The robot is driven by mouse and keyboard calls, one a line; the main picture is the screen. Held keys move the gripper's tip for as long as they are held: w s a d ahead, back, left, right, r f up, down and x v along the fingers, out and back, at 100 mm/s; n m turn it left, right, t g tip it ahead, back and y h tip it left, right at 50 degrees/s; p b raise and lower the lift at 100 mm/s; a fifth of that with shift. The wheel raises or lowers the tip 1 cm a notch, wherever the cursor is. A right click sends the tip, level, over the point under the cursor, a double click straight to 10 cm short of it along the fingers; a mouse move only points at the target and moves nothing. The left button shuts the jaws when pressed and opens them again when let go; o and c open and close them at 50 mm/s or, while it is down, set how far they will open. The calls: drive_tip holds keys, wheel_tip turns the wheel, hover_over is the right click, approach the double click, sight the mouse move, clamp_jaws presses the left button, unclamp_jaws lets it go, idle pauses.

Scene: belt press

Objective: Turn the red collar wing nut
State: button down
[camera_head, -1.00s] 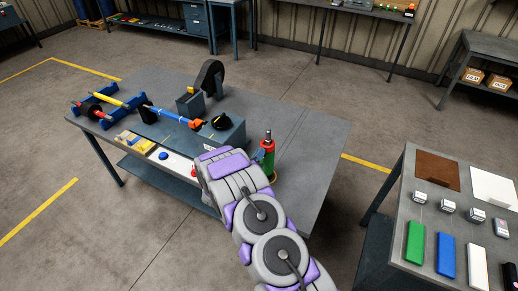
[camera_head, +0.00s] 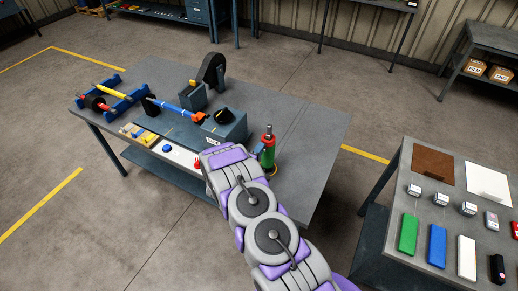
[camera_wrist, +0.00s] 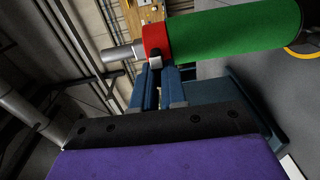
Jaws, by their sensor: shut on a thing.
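The green cylinder (camera_head: 267,157) stands upright near the right end of the central table, with a red collar (camera_head: 268,139) and a metal stem on top. In the wrist view the green body (camera_wrist: 235,32) lies across the top right, with the red collar (camera_wrist: 157,38) at its left end and the metal stem (camera_wrist: 122,53) beyond. A small pale and dark wing nut (camera_wrist: 155,61) shows at the collar's lower edge. My gripper (camera_wrist: 157,74) is shut on it, and the fingertips hide most of it.
On the same table (camera_head: 308,135) are a blue-grey block with a black knob (camera_head: 223,116), a blue rod (camera_head: 172,108) and a black wheel (camera_head: 213,72). A side table at right holds coloured blocks (camera_head: 408,233). The table's right end is clear.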

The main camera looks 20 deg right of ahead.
idle(0.3)
drive_tip(key=c, duration=1.2)
unclamp_jaws()
drive_tip(key=shift+a, duration=0.1)
drive_tip(key=b+v, duration=0.1)
drive_tip(key=v, duration=1.6)
drive_tip(key=shift+a+f, duration=0.1)
drive_tip(key=shift+a, duration=0.1)
